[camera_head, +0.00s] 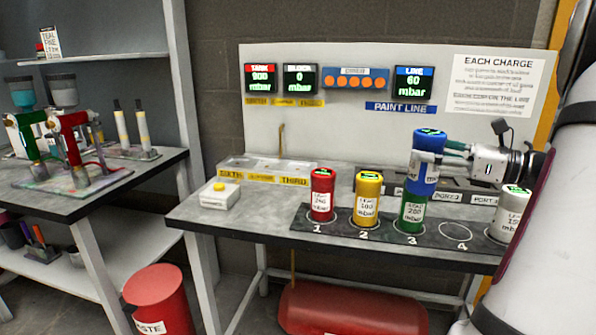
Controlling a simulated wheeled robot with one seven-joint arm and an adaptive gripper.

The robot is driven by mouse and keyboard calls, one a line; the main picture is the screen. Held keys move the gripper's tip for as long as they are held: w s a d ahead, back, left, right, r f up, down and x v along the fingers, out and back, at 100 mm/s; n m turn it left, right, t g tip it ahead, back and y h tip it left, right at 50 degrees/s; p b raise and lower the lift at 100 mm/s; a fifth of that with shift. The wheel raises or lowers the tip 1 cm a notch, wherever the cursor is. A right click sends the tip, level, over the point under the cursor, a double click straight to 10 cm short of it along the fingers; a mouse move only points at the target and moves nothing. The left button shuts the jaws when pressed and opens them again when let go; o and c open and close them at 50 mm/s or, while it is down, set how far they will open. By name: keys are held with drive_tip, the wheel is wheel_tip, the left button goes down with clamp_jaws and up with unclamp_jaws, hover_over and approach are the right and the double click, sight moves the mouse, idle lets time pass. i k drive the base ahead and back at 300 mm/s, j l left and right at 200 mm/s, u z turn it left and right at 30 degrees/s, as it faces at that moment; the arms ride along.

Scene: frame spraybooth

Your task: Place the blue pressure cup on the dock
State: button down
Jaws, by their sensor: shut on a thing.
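The blue pressure cup (424,165) is upright in my gripper (450,150), which comes in from the right and is shut on it. The cup appears directly in front of or above the green cup (412,212) at spot 3; I cannot tell whether they touch. A red cup (322,197) stands at spot 1 and a yellow cup (367,200) at spot 2. Spot 4 (456,231) is empty. A pale, low unit (247,177) with yellow labels, one reading THIRD, lies at the table's back left; I cannot tell whether it is the dock.
A white cup (510,214) stands at the right end of the row, partly behind my arm. Port plates (482,199) lie behind the cups. The table (250,225) is clear at front left.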

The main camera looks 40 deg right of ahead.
sight(297, 169)
drive_tip(key=i, duration=1.5)
